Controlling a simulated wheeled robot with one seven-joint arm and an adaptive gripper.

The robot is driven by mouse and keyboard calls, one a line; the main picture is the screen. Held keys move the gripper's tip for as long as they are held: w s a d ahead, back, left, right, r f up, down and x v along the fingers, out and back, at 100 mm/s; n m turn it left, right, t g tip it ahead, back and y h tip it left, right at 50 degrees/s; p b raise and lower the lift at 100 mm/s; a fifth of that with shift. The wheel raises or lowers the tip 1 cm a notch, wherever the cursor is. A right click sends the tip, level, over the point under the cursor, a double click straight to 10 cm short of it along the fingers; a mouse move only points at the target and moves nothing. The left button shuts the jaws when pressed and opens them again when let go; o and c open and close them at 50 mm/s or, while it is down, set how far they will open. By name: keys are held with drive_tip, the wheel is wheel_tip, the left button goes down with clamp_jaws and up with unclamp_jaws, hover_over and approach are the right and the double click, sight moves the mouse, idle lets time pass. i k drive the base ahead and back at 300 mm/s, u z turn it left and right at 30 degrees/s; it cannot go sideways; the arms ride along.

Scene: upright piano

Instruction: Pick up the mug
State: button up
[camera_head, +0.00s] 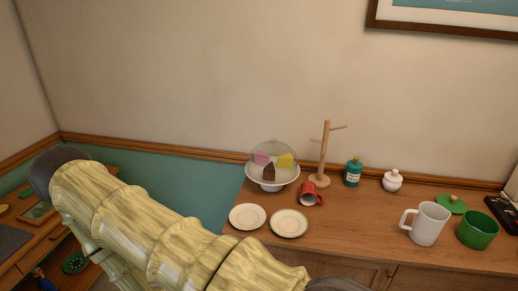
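A white mug (427,224) stands upright on the wooden sideboard (350,229) at the right, its handle to the left. A small red mug (310,194) is on the sideboard beside the wooden mug tree, and it looks tipped on its side. A green pot or cup (478,230) stands open just right of the white mug. My pale yellow arm crosses the lower left and ends below the picture's bottom edge. My gripper is not in view, so its state and what it may hold are hidden.
A domed cake stand (272,173), a wooden mug tree (323,160), a teal jar (352,174) and a white lidded pot (392,181) stand along the back. Two plates (247,217) (289,223) lie in front. A green lid (451,204) lies behind the mug. The sideboard's middle is clear.

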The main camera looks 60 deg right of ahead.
sight(309, 197)
drive_tip(key=u, duration=0.1)
drive_tip(key=i, duration=1.9)
drive_tip(key=z, duration=3.2)
